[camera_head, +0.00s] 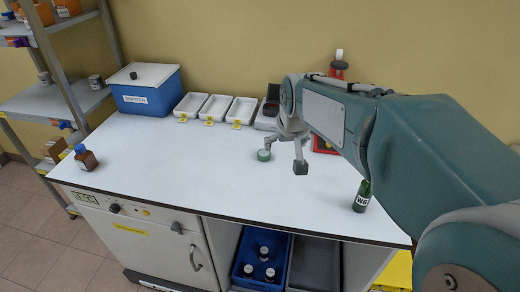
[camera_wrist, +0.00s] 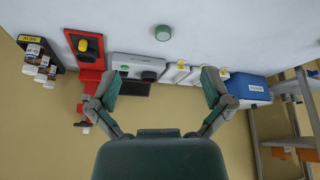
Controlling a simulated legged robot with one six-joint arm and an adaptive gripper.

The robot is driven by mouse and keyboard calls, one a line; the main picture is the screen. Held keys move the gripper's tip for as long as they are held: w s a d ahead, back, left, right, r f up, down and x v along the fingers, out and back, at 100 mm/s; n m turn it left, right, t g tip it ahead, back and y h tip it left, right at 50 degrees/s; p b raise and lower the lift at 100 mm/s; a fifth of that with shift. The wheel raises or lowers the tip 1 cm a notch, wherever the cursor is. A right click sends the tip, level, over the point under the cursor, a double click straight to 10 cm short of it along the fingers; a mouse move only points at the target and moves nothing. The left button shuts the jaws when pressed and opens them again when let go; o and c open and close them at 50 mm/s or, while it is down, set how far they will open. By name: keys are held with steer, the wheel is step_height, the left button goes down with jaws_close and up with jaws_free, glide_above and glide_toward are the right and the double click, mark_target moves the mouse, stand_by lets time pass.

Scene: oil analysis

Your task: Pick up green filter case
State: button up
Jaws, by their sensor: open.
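The green filter case (camera_head: 264,155) is a small round green disc lying on the white worktop. In the head view it sits just left of my gripper's fingers. In the wrist view the green filter case (camera_wrist: 163,33) lies beyond the fingertips, near the top middle, with clear space around it. My gripper (camera_wrist: 158,82) is open and empty, its two fingers spread wide. In the head view my gripper (camera_head: 283,158) is above the worktop, and the exact gap to the case is hard to tell.
Three white trays (camera_head: 217,107) and a blue box (camera_head: 146,92) stand at the back. A brown bottle (camera_head: 86,158) is at the left, a green bottle (camera_head: 362,196) at the right front. A red stand (camera_wrist: 88,60) is near the back wall. The worktop's middle is clear.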

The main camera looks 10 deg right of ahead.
steer(key=w+f, duration=0.5)
steer(key=w, duration=0.4)
glide_toward(264, 154)
steer(key=shift+g, duration=0.3)
steer(key=x, duration=1)
steer(key=shift+w+r, duration=0.1)
steer(key=shift+w, duration=0.35)
steer(key=c, duration=0.9)
